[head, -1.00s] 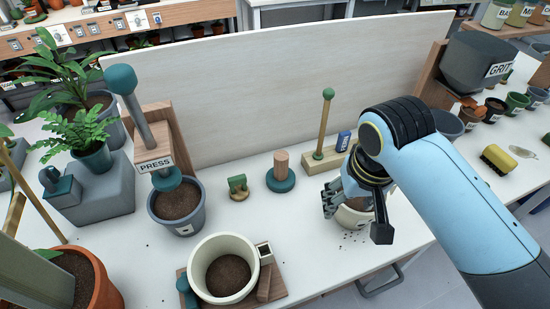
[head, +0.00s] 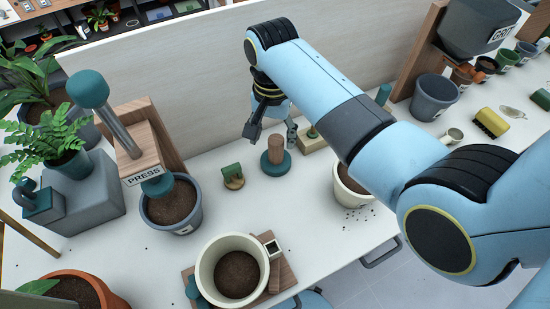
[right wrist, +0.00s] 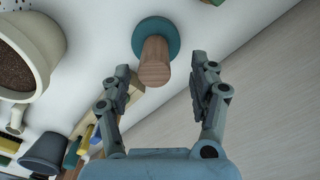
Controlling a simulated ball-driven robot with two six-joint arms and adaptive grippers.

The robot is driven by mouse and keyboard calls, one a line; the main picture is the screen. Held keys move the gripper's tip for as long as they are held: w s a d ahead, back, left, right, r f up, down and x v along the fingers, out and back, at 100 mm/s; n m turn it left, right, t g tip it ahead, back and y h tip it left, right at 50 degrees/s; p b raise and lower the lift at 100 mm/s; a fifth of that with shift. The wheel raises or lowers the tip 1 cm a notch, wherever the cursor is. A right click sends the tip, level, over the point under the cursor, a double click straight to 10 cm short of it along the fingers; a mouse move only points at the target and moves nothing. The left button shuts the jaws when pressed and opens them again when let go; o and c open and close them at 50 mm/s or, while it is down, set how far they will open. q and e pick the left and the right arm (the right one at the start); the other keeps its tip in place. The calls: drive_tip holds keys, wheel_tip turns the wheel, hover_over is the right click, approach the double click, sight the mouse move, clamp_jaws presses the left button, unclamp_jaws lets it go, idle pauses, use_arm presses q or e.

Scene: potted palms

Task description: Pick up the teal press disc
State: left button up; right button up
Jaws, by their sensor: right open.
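A round teal disc with an upright wooden knob (head: 276,164) stands on the white table. In the right wrist view the teal disc (right wrist: 158,31) shows at the top, with its wooden handle pointing toward the camera. My right gripper (head: 269,133) is open and above and behind the disc in the head view. In the wrist view its two fingers (right wrist: 160,70) stand either side of the handle, apart from it. Nothing is between them in their grip. My left gripper is not in view.
The press (head: 143,172) with a grey pot (head: 172,222) stands to the left. A small green-and-wood piece (head: 232,176) sits just left of the disc. A cream pot (head: 222,250) is in front. A pale back board (head: 190,90) rises behind.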

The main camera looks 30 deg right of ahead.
sight(276, 160)
drive_tip(key=f, duration=0.3)
drive_tip(key=shift+s+d+f, duration=0.25)
drive_tip(key=shift+d+f, duration=0.05)
drive_tip(key=shift+f, duration=0.05)
drive_tip(key=shift+w+f, duration=0.1)
drive_tip(key=shift+f, duration=0.15)
drive_tip(key=shift+c, duration=0.6)
drive_tip(key=c, duration=0.5)
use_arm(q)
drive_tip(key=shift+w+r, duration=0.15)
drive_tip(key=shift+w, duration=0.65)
use_arm(e)
clamp_jaws()
